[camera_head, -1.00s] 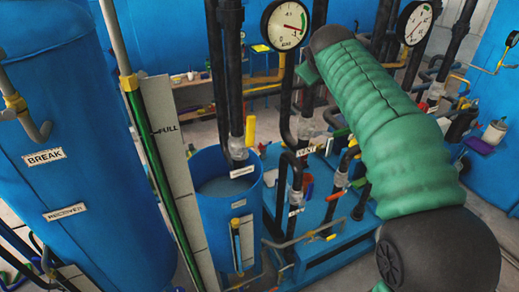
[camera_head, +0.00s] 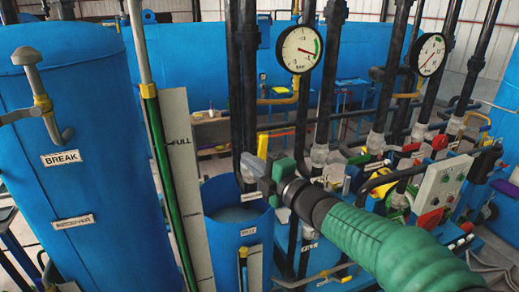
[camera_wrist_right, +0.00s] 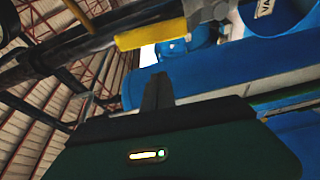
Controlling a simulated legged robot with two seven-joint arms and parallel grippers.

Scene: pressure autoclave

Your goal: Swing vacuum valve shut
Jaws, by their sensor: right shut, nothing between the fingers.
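A yellow valve handle (camera_head: 262,145) stands upright beside the black vertical pipes in the head view. In the right wrist view a yellow handle (camera_wrist_right: 150,36) runs across the top, joined to a grey valve body, with a label starting "VA" (camera_wrist_right: 264,8) on blue near it. My right gripper (camera_head: 250,167) has its fingers shut and empty, pointing left just below the yellow handle. Its dark fingertips (camera_wrist_right: 157,90) point up toward the handle, apart from it in the wrist view. In the head view I cannot tell whether they touch. My left gripper is not in view.
The open blue pot (camera_head: 238,222) stands below my right gripper. The blue receiver tank (camera_head: 85,150) and a green-and-white level gauge (camera_head: 190,190) fill the left. Black pipes rise behind the gripper, with a pressure gauge (camera_head: 300,48). A control box (camera_head: 443,188) stands at right.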

